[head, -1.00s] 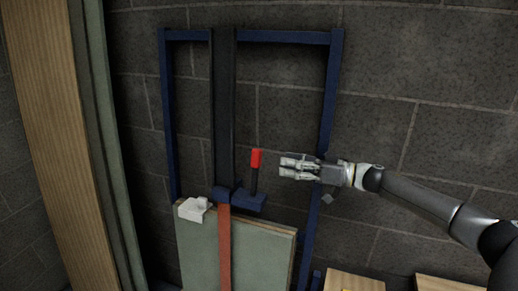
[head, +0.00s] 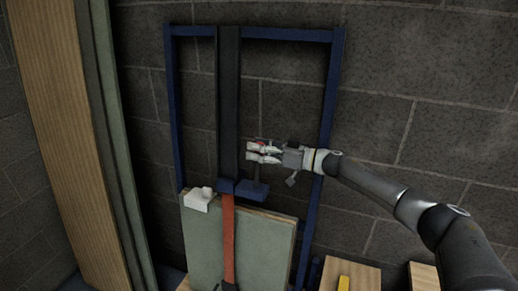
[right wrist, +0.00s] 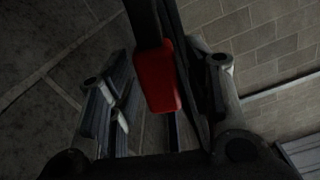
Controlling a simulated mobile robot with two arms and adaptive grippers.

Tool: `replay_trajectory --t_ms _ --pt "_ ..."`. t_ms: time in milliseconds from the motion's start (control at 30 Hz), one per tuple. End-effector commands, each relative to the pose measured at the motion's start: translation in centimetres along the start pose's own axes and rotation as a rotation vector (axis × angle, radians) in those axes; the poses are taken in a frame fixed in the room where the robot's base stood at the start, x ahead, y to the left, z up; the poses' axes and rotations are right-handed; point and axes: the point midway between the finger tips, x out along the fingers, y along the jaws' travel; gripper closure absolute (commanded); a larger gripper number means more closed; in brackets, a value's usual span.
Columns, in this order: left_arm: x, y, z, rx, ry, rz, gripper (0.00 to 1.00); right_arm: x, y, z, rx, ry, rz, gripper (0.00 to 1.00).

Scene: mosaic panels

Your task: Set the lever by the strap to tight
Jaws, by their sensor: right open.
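The lever's red grip (head: 261,142) is mostly hidden behind my right gripper in the head view. In the right wrist view the red grip (right wrist: 156,78) lies between the two fingers, nearer the right one. The lever rises from a blue block (head: 251,190) beside the strap. The strap is orange below (head: 229,240), and a wide black band (head: 229,100) runs above it. My right gripper (head: 250,152) is open, its fingers on either side of the grip; I cannot tell whether they touch it. My left gripper is not in view.
A blue frame (head: 335,90) stands against the dark block wall. Greenish panels (head: 265,235) lean behind the strap, with a white corner piece (head: 199,199) on top. Tall wooden boards (head: 62,120) stand at left. Wooden blocks (head: 358,277) sit low at right.

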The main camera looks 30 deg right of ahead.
Motion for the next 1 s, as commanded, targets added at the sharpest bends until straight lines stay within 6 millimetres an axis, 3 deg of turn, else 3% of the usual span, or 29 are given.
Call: replay_trajectory --t_ms 67,433,1000 --pt "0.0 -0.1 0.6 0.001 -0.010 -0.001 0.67 0.0 0.0 0.0 0.000 0.000 0.000 0.54" --pt "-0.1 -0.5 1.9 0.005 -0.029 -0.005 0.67 0.0 0.0 0.0 0.000 0.000 0.000 1.00" --pt "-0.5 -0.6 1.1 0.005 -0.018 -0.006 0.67 -0.1 -0.5 -0.2 -0.100 0.000 0.000 1.00"
